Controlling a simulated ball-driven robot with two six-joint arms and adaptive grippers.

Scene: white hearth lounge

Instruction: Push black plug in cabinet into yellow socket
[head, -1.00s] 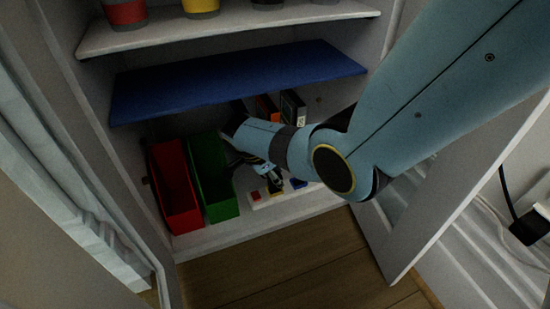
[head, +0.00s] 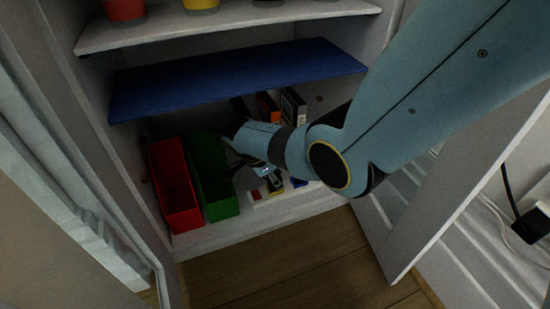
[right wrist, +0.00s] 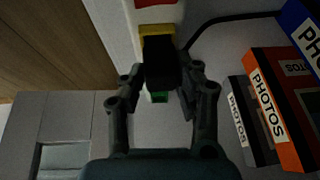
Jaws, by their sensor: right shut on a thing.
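The black plug (right wrist: 160,62) is between the fingers of my right gripper (right wrist: 160,82), which is shut on it. In the right wrist view the plug overlaps the near part of the yellow socket (right wrist: 157,29); whether it touches or enters the socket cannot be told. The yellow socket sits on a white power strip (right wrist: 131,24) on the cabinet floor, beside a red socket (right wrist: 152,2). A green socket (right wrist: 159,97) shows just below the plug. In the head view my right gripper (head: 259,174) is low over the strip (head: 268,198). My left gripper is not in view.
A red bin (head: 178,205) and a green bin (head: 222,207) stand left of the gripper. Orange and black photo boxes (right wrist: 268,105) stand close on the other side. A blue shelf (head: 230,80) hangs above the arm. The open cabinet door (head: 450,200) is at right.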

